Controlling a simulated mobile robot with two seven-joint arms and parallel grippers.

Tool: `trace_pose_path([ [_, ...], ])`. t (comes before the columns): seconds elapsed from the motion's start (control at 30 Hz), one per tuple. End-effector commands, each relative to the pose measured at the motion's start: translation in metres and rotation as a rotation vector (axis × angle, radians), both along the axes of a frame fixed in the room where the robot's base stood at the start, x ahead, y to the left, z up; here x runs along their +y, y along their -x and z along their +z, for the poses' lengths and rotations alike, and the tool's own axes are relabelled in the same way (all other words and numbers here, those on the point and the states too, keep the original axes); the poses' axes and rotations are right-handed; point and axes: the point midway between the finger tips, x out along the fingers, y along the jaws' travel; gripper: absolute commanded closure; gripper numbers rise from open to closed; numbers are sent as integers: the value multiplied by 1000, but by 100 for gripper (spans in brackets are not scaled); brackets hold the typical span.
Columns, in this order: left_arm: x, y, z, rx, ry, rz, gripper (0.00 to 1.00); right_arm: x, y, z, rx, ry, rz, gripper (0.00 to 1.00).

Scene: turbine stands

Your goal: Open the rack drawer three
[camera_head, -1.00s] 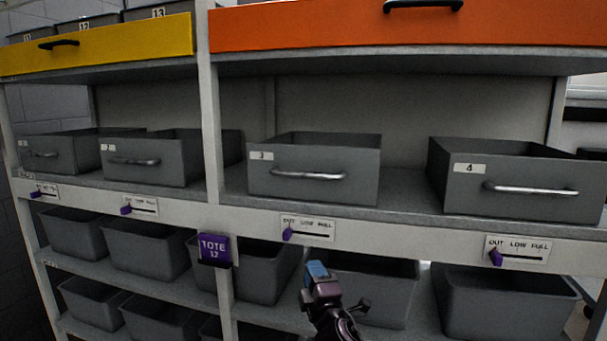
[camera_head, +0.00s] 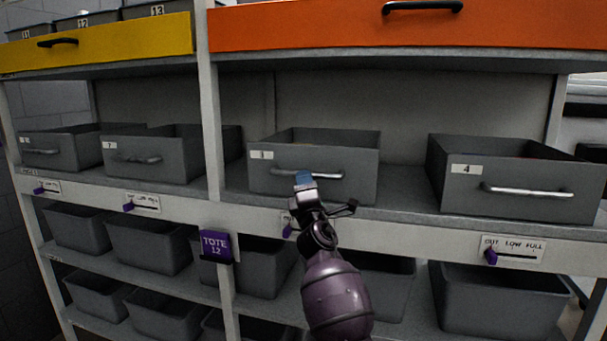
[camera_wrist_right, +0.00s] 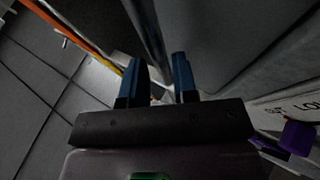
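Drawer three (camera_head: 315,160) is a grey open-topped bin labelled 3 on the middle shelf, with a horizontal metal handle (camera_head: 325,175) on its front. It looks closed, its front near the shelf edge. My left gripper is not in view.
Drawer four (camera_head: 515,178) stands to the right, two more grey drawers to the left beyond a post (camera_head: 210,110). Below are a label rail with purple sliders (camera_head: 491,256), a purple tote sign (camera_head: 215,245) and grey totes. An orange drawer (camera_head: 420,30) is above.

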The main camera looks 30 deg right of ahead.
Motion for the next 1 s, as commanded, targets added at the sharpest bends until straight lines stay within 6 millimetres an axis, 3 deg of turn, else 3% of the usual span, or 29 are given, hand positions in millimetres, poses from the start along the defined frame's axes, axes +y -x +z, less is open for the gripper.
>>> trace_pose_path([
  [0.23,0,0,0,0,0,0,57,-8,-18,12,0,0,-1,73],
  [0.6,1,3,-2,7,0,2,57,-9,-21,14,0,0,0,73],
  [0.8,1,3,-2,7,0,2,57,-9,-21,14,1,0,0,100],
  [1.0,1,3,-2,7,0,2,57,-9,-21,14,1,0,0,100],
])
